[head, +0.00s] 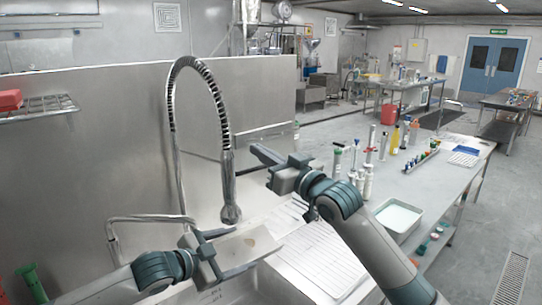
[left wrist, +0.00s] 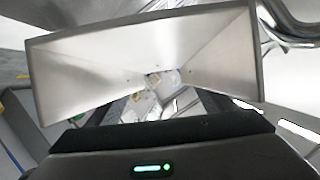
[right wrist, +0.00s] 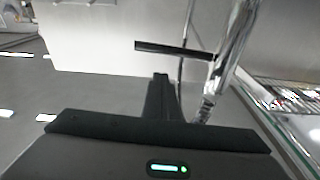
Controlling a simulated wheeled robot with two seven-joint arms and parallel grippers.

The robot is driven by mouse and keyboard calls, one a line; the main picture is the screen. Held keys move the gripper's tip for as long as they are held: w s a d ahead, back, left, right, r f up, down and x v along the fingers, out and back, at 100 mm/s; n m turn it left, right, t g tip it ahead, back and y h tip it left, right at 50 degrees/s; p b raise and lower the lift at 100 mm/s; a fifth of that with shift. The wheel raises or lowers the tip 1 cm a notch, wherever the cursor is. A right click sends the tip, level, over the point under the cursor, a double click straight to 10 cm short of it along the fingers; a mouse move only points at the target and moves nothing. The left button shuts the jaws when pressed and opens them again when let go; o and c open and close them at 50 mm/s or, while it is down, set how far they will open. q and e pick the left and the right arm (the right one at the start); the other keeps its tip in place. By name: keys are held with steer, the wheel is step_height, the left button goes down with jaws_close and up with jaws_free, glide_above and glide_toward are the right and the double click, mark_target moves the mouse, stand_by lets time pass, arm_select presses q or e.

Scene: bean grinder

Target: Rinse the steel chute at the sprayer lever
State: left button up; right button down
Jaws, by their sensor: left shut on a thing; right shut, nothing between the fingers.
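The steel chute (head: 262,243) is in my left gripper (head: 236,250), held over the sink just below and slightly right of the sprayer head (head: 231,212). In the left wrist view the chute's flared inside (left wrist: 120,55) faces the camera, with a small opening at its bottom. The sprayer hangs from an arched spring hose (head: 208,85). The chrome sprayer pipe (right wrist: 235,45) shows in the right wrist view.
A steel splash wall (head: 110,140) stands behind the sink. A ribbed drainboard (head: 322,258) lies right of the sink. Bottles (head: 367,182) and a white tray (head: 398,218) stand on the counter at the right. A wire shelf (head: 45,108) is at the left.

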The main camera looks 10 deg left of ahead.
steer(key=f, duration=0.3)
steer(key=shift+s+d, duration=0.25)
steer(key=shift+d, duration=0.1)
steer(key=shift+s+f+m, duration=0.1)
steer(key=shift+f+m, duration=0.5)
steer(key=shift+f, duration=0.15)
steer(key=shift+r, duration=0.15)
